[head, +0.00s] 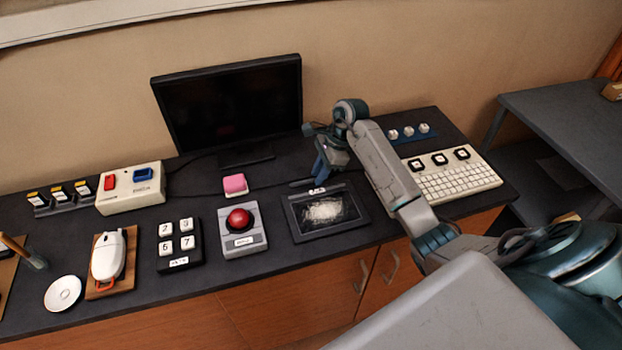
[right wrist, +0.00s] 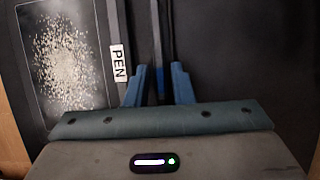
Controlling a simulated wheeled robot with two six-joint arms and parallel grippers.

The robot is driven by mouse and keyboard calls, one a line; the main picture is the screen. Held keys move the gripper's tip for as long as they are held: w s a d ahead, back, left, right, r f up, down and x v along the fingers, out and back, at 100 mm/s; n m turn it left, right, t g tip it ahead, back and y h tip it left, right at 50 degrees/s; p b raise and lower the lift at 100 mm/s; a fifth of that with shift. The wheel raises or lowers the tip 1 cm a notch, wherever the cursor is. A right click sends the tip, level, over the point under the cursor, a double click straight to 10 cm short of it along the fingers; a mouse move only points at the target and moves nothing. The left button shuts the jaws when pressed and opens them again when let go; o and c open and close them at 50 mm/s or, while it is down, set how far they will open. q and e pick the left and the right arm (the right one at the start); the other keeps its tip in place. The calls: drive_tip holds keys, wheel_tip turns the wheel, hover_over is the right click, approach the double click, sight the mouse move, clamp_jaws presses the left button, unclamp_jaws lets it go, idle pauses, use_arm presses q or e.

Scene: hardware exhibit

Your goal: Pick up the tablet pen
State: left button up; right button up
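The tablet pen (right wrist: 156,40) is a thin dark stick. In the right wrist view it runs up from between my right fingers; in the head view its end (head: 301,183) shows just behind the tablet. My right gripper (right wrist: 159,70) has two blue fingers, open, with gaps visible on both sides of the pen. In the head view this gripper (head: 322,166) is low over the desk at the tablet's back edge, and part of the pen is hidden there. The drawing tablet (head: 352,226) has a whitish scribble and a white PEN label. My left gripper is not in view.
The desk (head: 345,263) also holds a red button box (head: 255,240), a pink block (head: 235,184), a keypad (head: 178,260), a mouse (head: 106,256) and a keyboard (head: 458,185). A monitor (head: 230,105) stands behind, left of my right gripper.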

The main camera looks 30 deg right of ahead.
clamp_jaws()
drive_tip(key=shift+r, duration=0.15)
